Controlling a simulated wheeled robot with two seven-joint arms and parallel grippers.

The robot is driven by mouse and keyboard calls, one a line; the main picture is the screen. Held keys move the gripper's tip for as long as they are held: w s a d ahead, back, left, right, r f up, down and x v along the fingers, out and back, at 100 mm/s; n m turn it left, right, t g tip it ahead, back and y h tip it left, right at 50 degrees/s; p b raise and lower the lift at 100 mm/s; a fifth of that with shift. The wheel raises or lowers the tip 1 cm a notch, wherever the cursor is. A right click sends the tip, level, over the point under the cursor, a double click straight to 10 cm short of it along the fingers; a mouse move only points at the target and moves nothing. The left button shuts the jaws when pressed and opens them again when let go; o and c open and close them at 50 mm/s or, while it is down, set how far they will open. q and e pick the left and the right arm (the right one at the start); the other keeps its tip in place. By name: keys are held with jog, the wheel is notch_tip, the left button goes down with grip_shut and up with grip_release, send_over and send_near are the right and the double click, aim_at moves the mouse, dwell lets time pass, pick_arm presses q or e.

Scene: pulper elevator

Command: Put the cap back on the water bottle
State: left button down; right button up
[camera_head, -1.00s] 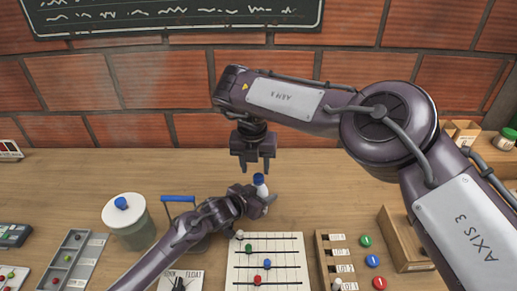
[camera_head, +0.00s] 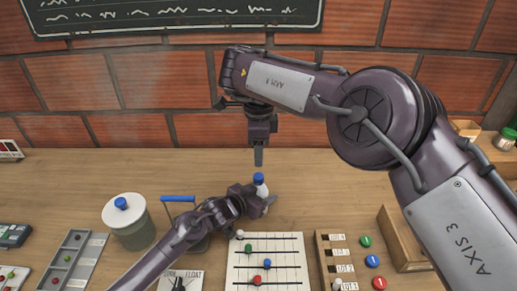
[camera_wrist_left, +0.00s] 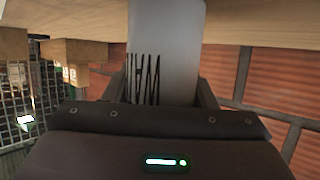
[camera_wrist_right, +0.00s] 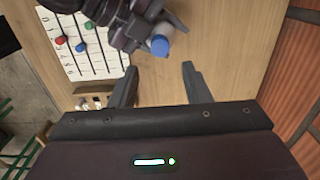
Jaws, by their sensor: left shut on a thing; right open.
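The water bottle is white and stands upright on the wooden bench; it shows in the head view (camera_head: 261,189). In the left wrist view its white side with dark lettering (camera_wrist_left: 165,50) lies between the fingers. The blue cap (camera_head: 258,177) sits at the bottle's top and also shows in the right wrist view (camera_wrist_right: 160,45); I cannot tell whether it is screwed down. My left gripper (camera_head: 264,198) is shut on the bottle. My right gripper (camera_head: 258,157) is above the cap, apart from it, pointing down. Its fingers are open and empty in the right wrist view (camera_wrist_right: 157,78).
A slider board (camera_head: 264,262) lies in front of the bottle. A lidded pot (camera_head: 130,222) and a blue-handled thing (camera_head: 178,198) stand to the left. A slotted wooden rack (camera_head: 325,262) is at the right. The bench behind the bottle is clear.

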aim_at(259, 176)
jog(key=shift+f, duration=4.05)
